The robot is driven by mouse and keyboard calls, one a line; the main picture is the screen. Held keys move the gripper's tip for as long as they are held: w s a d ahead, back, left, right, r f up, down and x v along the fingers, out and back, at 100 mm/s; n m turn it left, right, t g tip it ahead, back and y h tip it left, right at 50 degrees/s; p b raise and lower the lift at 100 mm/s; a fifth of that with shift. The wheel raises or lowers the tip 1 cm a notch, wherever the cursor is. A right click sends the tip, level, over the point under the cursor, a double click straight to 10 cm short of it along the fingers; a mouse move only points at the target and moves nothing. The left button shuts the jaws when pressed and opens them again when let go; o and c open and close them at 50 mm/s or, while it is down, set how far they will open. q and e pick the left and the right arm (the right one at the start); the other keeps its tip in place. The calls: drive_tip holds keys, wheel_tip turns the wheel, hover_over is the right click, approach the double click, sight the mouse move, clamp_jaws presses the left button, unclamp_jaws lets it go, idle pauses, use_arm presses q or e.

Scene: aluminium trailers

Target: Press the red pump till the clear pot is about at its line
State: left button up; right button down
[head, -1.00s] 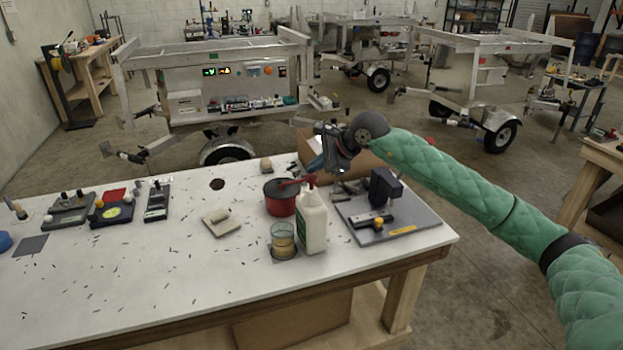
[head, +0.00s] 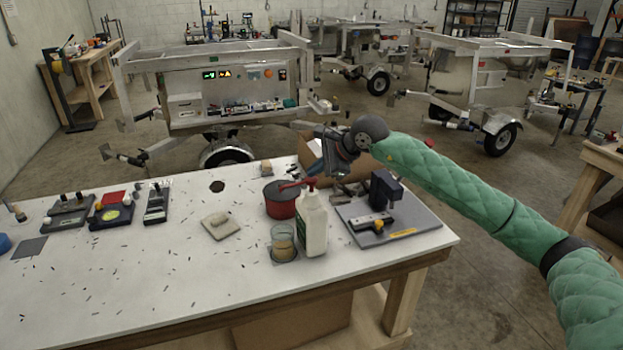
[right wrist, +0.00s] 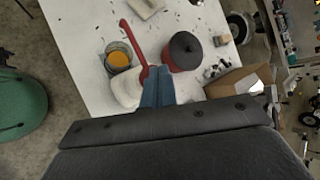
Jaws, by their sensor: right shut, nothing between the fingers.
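The white bottle (head: 313,224) stands upright near the table's front right, with the red pump (head: 309,185) on top and its spout pointing left. The clear pot (head: 283,244) stands on a small dark pad left of the bottle and holds amber liquid in its lower part; I cannot make out its line. My right gripper (head: 316,172) is shut and empty, just above and behind the pump. In the right wrist view its blue fingertips (right wrist: 157,84) are close beside the pump head; contact is unclear. The amber liquid in the clear pot (right wrist: 118,58) also shows there. My left gripper is out of view.
A red pot with a dark lid (head: 279,204) stands behind the bottle. A grey plate with a dark fixture (head: 408,229) lies to the right, and a cardboard box (head: 311,153) is at the back.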

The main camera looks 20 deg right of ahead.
drive_tip(key=shift+f+b, duration=0.75)
drive_tip(key=shift+f, duration=0.1)
idle(0.7)
drive_tip(key=shift+r, duration=0.15)
idle(0.3)
drive_tip(key=shift+r, duration=1.35)
drive_tip(key=shift+r+p, duration=0.1)
drive_tip(key=shift+p, duration=0.2)
drive_tip(key=shift+r, duration=2.4)
